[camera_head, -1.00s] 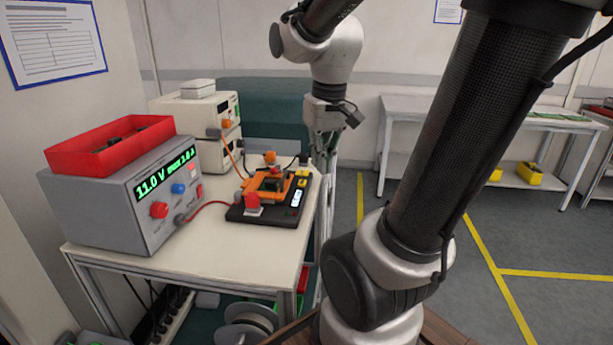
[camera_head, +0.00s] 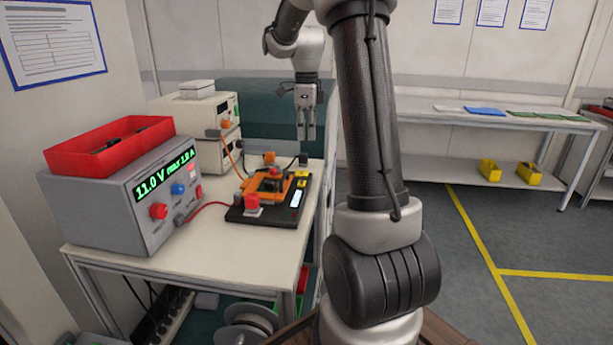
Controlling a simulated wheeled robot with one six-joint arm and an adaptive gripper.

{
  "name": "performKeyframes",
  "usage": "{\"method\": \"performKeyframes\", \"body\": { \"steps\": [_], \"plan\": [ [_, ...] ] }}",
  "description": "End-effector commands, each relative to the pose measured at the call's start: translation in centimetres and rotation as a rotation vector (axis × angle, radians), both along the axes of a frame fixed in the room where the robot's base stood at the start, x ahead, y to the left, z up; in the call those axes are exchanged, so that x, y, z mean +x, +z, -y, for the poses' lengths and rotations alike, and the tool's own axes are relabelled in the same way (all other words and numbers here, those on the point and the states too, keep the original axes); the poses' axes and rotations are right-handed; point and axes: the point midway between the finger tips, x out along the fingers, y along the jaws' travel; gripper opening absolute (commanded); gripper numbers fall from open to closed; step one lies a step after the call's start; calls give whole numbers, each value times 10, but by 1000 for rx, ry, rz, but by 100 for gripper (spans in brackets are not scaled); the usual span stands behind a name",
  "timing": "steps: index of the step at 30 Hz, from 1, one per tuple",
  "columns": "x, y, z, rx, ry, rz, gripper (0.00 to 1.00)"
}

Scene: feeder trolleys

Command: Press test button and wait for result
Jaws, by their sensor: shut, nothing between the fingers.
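The test fixture (camera_head: 238,216) is a black base with an orange clamp frame (camera_head: 262,192) on the white table. A red button-like block (camera_head: 252,203) stands at its front left corner, and a small lit display (camera_head: 296,199) shows on its right side. Two small yellow parts sit at its right rear; I cannot tell which part is the test button. My gripper (camera_head: 307,137) points down above and behind the right rear of the fixture, apart from it. It is shut and empty.
A power supply (camera_head: 140,205) reading 11.0 V stands at the left, with a red tray (camera_head: 75,160) on top. White instruments (camera_head: 190,115) stand behind. Cables run to the fixture. A long bench (camera_head: 430,118) with yellow bins stands at the right.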

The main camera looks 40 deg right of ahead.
Motion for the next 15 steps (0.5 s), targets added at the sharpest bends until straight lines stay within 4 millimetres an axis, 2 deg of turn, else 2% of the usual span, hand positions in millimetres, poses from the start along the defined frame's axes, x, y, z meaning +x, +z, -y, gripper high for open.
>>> {"method": "performKeyframes", "body": {
  "steps": [11, 15],
  "plan": [
    [0, 0, 0, 0, -33, 0, 0],
    [0, -6, 0, 1, -33, -1, 0]
  ]
}}
